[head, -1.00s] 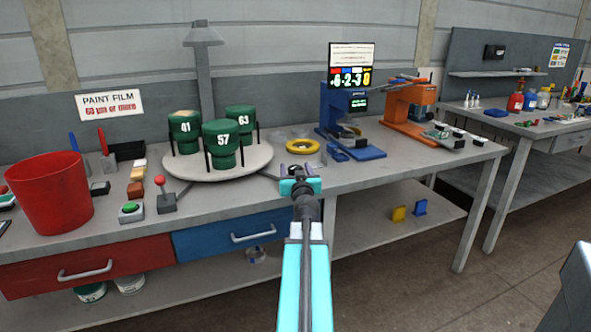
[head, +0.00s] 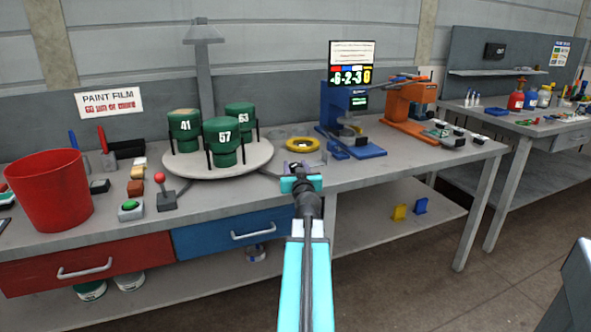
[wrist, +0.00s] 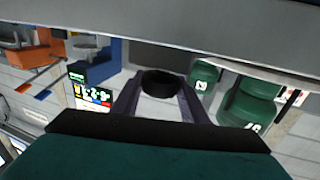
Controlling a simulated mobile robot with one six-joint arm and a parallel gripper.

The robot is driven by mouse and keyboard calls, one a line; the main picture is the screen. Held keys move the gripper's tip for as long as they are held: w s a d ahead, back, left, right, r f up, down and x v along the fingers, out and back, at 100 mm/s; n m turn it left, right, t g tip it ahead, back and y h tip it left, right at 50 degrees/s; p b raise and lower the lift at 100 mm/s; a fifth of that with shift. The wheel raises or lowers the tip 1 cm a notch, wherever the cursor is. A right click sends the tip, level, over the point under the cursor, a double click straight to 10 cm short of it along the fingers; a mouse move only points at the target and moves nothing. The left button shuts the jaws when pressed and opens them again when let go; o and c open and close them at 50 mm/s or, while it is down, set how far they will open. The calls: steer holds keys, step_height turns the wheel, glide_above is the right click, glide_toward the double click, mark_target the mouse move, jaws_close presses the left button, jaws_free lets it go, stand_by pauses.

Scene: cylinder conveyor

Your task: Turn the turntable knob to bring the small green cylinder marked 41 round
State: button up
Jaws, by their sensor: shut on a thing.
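The green cylinder marked 41 (head: 184,133) stands upright at the left rear of the round grey turntable (head: 206,175). The cylinder marked 57 (head: 222,153) stands at the front and the one marked 63 (head: 241,124) at the right rear. My gripper (head: 296,170) is at the bench's front edge, right of the turntable. In the wrist view its two fingers (wrist: 160,100) are closed about a round black knob (wrist: 160,82). In the head view my gripper mostly hides the knob.
A yellow ring (head: 303,144) and a blue device (head: 345,130) stand behind and right of my gripper. A red bin (head: 50,190), a red-topped lever (head: 164,192) and a green button (head: 130,207) are at the left. The bench front near my gripper is narrow.

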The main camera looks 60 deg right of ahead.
steer(key=shift+f+n+t+y+b, duration=0.25)
steer(key=shift+n+t+y+b, duration=0.3)
steer(key=shift+b, duration=1.3)
steer(key=n+t+y+b, duration=0.2)
steer(key=b, duration=0.5)
steer(key=shift+b, duration=0.35)
steer(key=n+t+y+b, duration=0.1)
steer(key=y+b, duration=0.1)
steer(key=b, duration=0.1)
steer(key=n+t+y+b, duration=0.1)
steer(key=n+y+b, duration=0.1)
steer(key=y+b, duration=0.1)
steer(key=shift+d+r+n+t+b, duration=0.15)
steer(key=shift+n+t+b, duration=0.15)
steer(key=shift+b, duration=0.5)
steer(key=shift+r+n+t+y+b, duration=0.1)
steer(key=shift+n+t+y+b, duration=0.15)
steer(key=shift+n+y+b, duration=0.7)
steer(key=shift+n+t+y+b, duration=0.2)
steer(key=shift+n+y, duration=0.2)
steer(key=shift+y, duration=1)
steer(key=shift+n+y, duration=1.1)
steer(key=shift+y, duration=0.9)
steer(key=o, duration=1)
steer(key=shift+o, duration=0.2)
